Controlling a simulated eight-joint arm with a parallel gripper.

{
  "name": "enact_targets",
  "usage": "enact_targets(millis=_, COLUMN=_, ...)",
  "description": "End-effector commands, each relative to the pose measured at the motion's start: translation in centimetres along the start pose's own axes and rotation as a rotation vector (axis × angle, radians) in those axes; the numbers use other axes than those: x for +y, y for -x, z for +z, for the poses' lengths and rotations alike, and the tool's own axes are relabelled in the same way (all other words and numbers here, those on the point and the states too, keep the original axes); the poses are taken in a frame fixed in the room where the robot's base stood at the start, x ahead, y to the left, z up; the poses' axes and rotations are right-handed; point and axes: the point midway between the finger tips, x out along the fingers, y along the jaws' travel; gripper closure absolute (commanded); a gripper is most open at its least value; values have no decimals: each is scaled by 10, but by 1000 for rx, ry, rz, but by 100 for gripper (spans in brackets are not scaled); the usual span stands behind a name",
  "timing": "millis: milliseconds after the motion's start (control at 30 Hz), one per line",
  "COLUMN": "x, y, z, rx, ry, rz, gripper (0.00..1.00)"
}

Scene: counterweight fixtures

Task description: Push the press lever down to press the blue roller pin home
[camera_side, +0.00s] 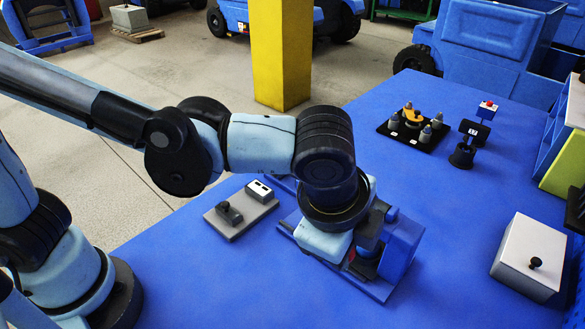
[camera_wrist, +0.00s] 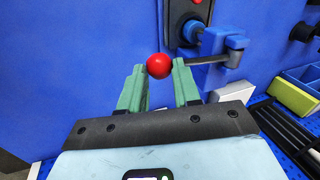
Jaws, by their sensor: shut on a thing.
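The press lever shows in the wrist view as a grey rod (camera_wrist: 208,62) with a red ball knob (camera_wrist: 159,66) at its end. My gripper (camera_wrist: 160,76) has its green fingers on either side of the knob, shut on it. The rod runs right to a pivot by a blue bracket (camera_wrist: 214,42). A round blue end, perhaps the roller pin (camera_wrist: 192,30), shows against a dark plate; how deep it sits cannot be told. In the side view the blue press fixture (camera_side: 402,248) stands on the blue table, and my wrist and gripper body hide the lever and knob.
A grey plate with a black knob and white block (camera_side: 238,212) lies left of the fixture. A white box with a black knob (camera_side: 530,257) stands at right. A black board with several pegs (camera_side: 412,132) and a black stand (camera_side: 464,150) are farther back. The table between is clear.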

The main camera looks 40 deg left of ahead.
Motion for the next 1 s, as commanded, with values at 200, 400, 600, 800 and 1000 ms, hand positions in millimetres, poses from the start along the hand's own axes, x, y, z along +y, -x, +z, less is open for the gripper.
enact_targets(millis=200, x=8, y=-9, z=2, rx=-1, ry=3, rz=23, gripper=100)
enact_targets(millis=400, x=7, y=-10, z=2, rx=-1, ry=3, rz=23, gripper=100)
enact_targets(millis=600, x=7, y=-10, z=2, rx=0, ry=2, rz=22, gripper=60)
enact_targets(millis=800, x=6, y=-10, z=2, rx=3, ry=3, rz=19, gripper=42)
enact_targets(millis=1000, x=5, y=-8, z=1, rx=8, ry=2, rz=16, gripper=42)
